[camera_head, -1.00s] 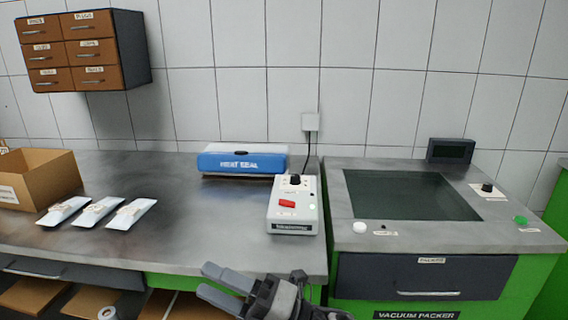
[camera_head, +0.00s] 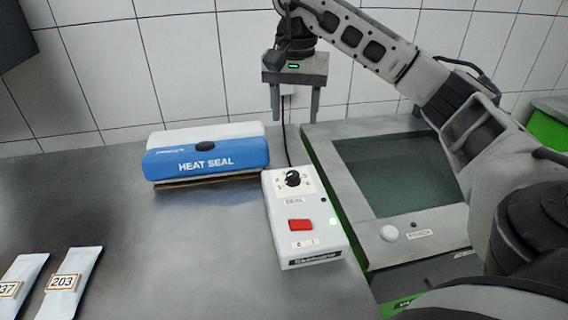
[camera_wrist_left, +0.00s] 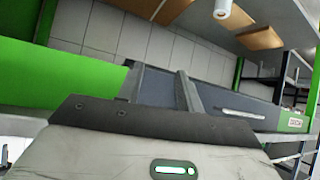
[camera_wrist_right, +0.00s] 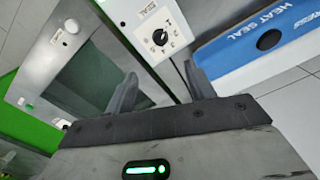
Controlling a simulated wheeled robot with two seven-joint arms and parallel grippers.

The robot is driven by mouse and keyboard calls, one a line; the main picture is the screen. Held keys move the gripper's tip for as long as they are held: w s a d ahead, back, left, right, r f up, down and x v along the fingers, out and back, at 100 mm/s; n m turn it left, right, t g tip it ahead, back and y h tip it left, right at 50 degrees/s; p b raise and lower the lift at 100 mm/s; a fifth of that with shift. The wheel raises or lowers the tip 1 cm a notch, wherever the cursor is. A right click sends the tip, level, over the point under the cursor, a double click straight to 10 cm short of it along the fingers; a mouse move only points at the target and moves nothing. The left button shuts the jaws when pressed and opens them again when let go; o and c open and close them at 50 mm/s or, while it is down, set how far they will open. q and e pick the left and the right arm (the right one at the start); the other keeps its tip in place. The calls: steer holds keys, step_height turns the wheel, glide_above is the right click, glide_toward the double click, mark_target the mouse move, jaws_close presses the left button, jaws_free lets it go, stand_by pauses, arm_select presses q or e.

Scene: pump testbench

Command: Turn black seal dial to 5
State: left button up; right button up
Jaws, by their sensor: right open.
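The black seal dial (camera_head: 292,179) sits at the top of a white control box (camera_head: 278,222), within a ring of small marks; its exact setting is too small to read. The dial also shows in the right wrist view (camera_wrist_right: 160,37), beyond the fingertips. My right gripper (camera_head: 295,115) points down above and behind the dial, open, empty and apart from it. In the right wrist view its two fingers (camera_wrist_right: 160,85) stand well apart. My left gripper (camera_wrist_left: 184,85) shows only in the left wrist view, near a dark drawer front below the bench; its two fingers appear close together with nothing clear between them.
A blue heat sealer (camera_head: 207,160) stands left of the box. The box has a red switch (camera_head: 300,225). The vacuum packer (camera_head: 395,175) is at the right, partly behind my right arm. White pouches (camera_head: 72,280) lie at the front left. The bench between is clear.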

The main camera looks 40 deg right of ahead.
mark_target(293, 173)
step_height(293, 173, down, 15)
steer(key=shift+r+b, duration=0.1)
steer(key=shift+b, duration=0.65)
steer(key=shift+c, duration=0.2)
steer(key=c, duration=0.9)
